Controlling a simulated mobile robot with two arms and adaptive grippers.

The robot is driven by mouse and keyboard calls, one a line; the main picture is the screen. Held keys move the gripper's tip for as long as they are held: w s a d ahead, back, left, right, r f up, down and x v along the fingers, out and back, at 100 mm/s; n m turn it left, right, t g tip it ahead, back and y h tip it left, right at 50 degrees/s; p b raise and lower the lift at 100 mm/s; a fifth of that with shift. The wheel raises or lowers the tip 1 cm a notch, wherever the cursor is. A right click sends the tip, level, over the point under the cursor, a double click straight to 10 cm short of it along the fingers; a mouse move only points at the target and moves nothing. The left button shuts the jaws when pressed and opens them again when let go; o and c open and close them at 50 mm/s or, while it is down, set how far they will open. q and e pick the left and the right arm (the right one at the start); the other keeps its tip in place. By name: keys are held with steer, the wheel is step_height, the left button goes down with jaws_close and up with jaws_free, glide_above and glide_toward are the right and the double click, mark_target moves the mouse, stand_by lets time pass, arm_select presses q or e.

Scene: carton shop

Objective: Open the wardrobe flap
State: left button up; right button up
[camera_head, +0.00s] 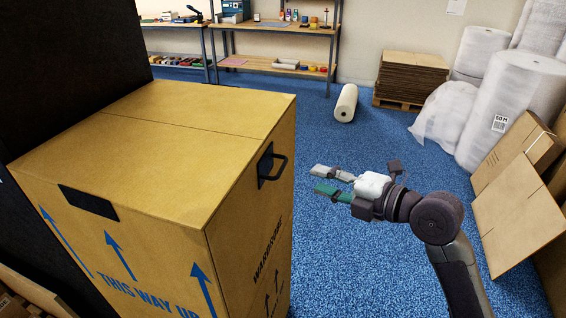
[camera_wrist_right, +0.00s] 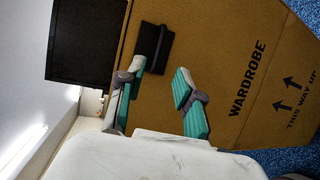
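The wardrobe carton (camera_head: 255,225) is a tall brown box at the left of the head view, with blue "THIS WAY UP" arrows and "WARDROBE" print. Its top (camera_head: 165,140) lies flat and closed, with a seam across it. A black handle (camera_head: 271,167) sticks out from its right side near the top edge. In the right wrist view, the carton side (camera_wrist_right: 215,55) and the black handle (camera_wrist_right: 155,48) lie beyond the fingers. My right gripper (camera_head: 323,180) is open and empty, right of the handle and apart from it. My left gripper is not in view.
A dark slot (camera_head: 88,202) is in the carton's front face. A black panel (camera_head: 70,60) stands behind it. A white roll (camera_head: 346,103) lies on the blue floor. Wrapped rolls (camera_head: 505,110) and leaning cardboard (camera_head: 520,215) stand at the right. Shelves (camera_head: 270,30) line the back.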

mark_target(282, 166)
steer(key=p+x, duration=0.3)
steer(key=x, duration=0.7)
steer(key=shift+w+a+f+p, duration=0.2)
steer(key=shift+w+a+p, duration=0.25)
steer(key=shift+a, duration=0.1)
jaws_close()
